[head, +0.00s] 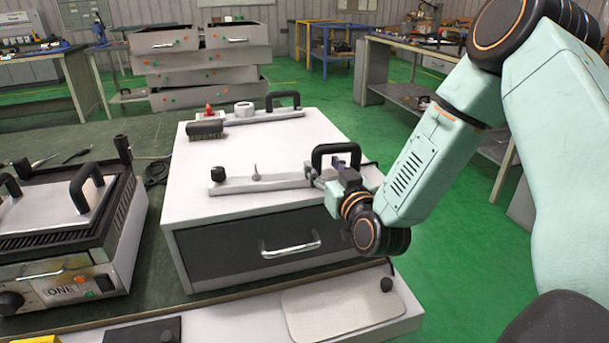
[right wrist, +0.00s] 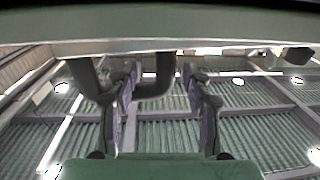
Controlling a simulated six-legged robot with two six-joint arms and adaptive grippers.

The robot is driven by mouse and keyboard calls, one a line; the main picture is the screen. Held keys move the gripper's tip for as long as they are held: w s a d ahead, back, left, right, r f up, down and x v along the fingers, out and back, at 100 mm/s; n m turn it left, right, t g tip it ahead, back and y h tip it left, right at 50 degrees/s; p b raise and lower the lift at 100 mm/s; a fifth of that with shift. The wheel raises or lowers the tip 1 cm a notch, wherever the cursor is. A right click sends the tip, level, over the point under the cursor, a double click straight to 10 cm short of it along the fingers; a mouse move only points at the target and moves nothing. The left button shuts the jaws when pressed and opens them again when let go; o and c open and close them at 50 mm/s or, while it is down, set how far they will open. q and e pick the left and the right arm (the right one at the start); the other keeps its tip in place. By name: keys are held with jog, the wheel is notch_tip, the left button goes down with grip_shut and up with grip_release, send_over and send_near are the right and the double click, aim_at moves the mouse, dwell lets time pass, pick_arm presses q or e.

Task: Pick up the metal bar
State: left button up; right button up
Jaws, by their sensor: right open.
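A long metal bar (head: 240,185) with a black loop handle (head: 335,150) and small dark knobs lies across the front of a white cabinet top. My right gripper (head: 318,174) is at the right part of this bar, close to the handle. In the right wrist view, my right gripper (right wrist: 158,105) has its two fingers apart. Part of the black handle (right wrist: 163,80) shows between the fingers, and the bar (right wrist: 220,45) runs across above them. I cannot tell whether a finger touches the handle. My left gripper is not in view.
The white cabinet (head: 190,165) has a dark drawer with a metal handle. A second bar (head: 270,116) with a black handle and a dark brush (head: 205,129) lie farther back on it. A grill-like device (head: 60,230) stands left. A light plate (head: 340,308) lies in front.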

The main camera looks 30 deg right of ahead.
aim_at(319, 163)
jog(key=shift+w+a+r+b, duration=0.1)
jog(key=shift+w+a+b, duration=0.1)
jog(key=shift+w, duration=0.4)
jog(key=shift+w+a+r+b, duration=0.1)
jog(key=shift+w+a, duration=0.05)
jog(key=shift+w, duration=0.7)
jog(key=shift+d+f, duration=0.1)
jog(key=shift+d, duration=0.3)
jog(key=shift+w+a, duration=0.1)
jog(key=shift+a, duration=0.15)
jog(key=c, duration=0.3)
jog(key=shift+d, duration=0.15)
jog(key=c, duration=0.5)
grip_shut()
